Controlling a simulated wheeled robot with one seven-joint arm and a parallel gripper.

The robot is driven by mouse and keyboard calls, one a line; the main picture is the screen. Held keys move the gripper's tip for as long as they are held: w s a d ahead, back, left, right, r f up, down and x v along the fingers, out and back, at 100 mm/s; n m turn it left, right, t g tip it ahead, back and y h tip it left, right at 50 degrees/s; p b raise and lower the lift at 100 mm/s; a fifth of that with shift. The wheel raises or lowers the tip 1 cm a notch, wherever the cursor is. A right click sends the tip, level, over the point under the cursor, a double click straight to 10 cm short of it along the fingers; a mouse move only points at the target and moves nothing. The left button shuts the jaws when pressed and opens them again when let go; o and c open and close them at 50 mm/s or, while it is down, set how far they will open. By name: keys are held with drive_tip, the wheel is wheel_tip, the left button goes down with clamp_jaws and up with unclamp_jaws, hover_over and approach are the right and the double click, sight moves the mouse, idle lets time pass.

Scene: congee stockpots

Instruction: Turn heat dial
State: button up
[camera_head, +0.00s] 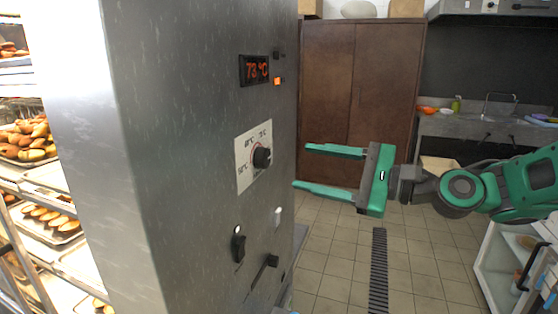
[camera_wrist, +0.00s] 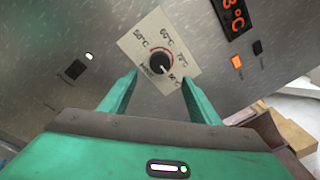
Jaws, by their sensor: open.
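The heat dial (camera_head: 262,157) is a black round knob on a pale plate (camera_head: 246,168) marked with temperatures, on the side of a grey metal cabinet. In the wrist view the dial (camera_wrist: 159,62) shows a white pointer mark and a red arc around it. My green gripper (camera_head: 322,170) is open and empty, to the right of the dial in the head view and apart from it. In the wrist view my two fingers (camera_wrist: 158,85) point toward the dial, one on each side of its lower edge. A red display (camera_head: 255,70) above the dial reads 73 °C.
Bread racks (camera_head: 40,190) stand at the left. A brown cupboard (camera_head: 330,80) stands behind.

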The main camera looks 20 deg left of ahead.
sight(268, 160)
drive_tip(key=x, duration=0.9)
drive_tip(key=shift+a, duration=0.1)
drive_tip(key=shift+c, duration=0.5)
